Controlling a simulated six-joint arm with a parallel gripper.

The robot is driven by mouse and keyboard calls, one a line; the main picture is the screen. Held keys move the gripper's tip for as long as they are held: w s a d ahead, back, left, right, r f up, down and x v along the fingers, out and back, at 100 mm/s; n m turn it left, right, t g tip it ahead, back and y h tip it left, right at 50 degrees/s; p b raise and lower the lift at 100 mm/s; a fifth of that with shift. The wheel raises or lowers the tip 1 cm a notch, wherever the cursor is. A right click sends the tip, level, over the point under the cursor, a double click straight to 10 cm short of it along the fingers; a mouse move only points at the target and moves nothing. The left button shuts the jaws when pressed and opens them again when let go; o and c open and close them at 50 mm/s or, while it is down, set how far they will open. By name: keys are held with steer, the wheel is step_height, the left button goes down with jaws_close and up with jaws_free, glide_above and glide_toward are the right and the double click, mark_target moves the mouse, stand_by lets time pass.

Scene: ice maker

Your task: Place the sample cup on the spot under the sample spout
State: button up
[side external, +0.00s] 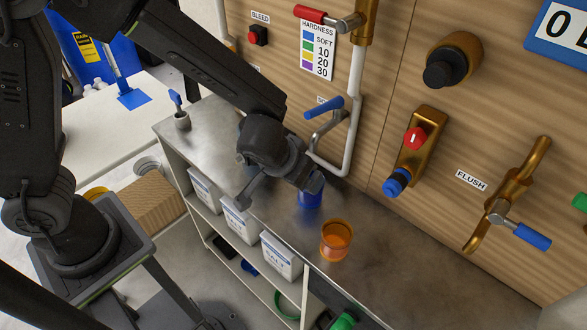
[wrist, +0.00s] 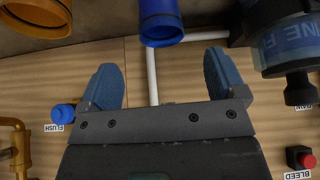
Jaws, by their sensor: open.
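Two cups stand on the metal counter: a blue cup (side external: 311,197) and an amber, see-through cup (side external: 336,240) to its right and nearer the camera. Which is the sample cup, I cannot tell. My gripper (side external: 277,186) is open close beside the blue cup, partly covering it in the side view. In the wrist view, the blue cup (wrist: 161,24) shows beyond my spread fingers (wrist: 163,82), not between them; the amber cup (wrist: 37,14) is at top left. A chrome spout (side external: 317,138) with a blue lever comes off the wall; its label is mostly hidden, and so is the counter spot below.
Salt boxes (side external: 281,256) sit on the shelf below. A small holder with a blue-topped tool (side external: 181,119) stands at the counter's far end. The flush valve (side external: 497,212) sticks out at right. The right counter is clear.

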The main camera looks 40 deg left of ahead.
steer(key=s+a+r+y, duration=0.1)
steer(key=s+a+r, duration=0.5)
steer(key=a+r, duration=0.5)
steer(key=s+a+r+m+h, duration=0.1)
steer(key=s+a+r, duration=0.1)
steer(key=s+r, duration=0.4)
steer(key=s, duration=0.4)
steer(key=shift+s+a+r, duration=0.3)
